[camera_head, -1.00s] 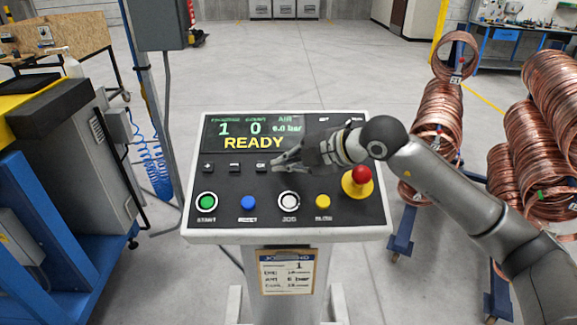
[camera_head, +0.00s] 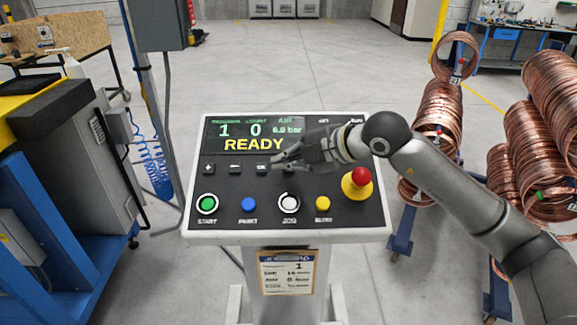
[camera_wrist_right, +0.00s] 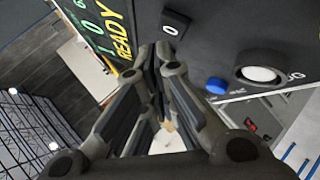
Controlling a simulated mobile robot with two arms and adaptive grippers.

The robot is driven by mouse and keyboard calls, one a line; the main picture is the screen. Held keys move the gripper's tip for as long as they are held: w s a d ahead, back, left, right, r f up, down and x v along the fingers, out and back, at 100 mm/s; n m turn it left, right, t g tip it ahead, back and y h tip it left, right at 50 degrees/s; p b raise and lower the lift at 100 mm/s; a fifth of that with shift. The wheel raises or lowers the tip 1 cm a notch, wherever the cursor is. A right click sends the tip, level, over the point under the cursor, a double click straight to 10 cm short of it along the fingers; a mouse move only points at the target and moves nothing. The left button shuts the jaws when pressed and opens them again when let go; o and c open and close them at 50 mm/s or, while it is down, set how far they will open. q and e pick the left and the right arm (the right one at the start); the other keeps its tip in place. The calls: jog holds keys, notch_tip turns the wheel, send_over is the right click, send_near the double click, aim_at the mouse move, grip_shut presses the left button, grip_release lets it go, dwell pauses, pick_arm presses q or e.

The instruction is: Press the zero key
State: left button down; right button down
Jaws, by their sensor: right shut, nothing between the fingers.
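The zero key (camera_wrist_right: 174,27) is a small dark square key marked "0" on the black face of the control panel (camera_head: 327,222). In the wrist view it lies just beyond and to the right of my right fingertips. In the head view my right gripper (camera_head: 276,163) covers most or all of its place, right of the OK key (camera_head: 261,168). The right gripper is shut and empty, its tips pointing left over the key row. I cannot tell whether the tips touch the panel. The display (camera_head: 254,144) reads READY. My left gripper is not in view.
The plus key (camera_head: 208,168) and minus key (camera_head: 235,168) sit left of OK. Below are a green start button (camera_head: 207,203), a blue (camera_head: 248,204), a white (camera_head: 288,203) and a yellow one (camera_head: 323,202).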

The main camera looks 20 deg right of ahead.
jog(key=shift+r, duration=0.1)
jog(key=r, duration=0.1)
jog(key=s+r+p, duration=0.1)
jog(key=r, duration=0.1)
jog(key=s+r+p, duration=0.1)
jog(key=shift+a+r, duration=0.2)
jog(key=shift+a, duration=0.05)
dwell(0.7)
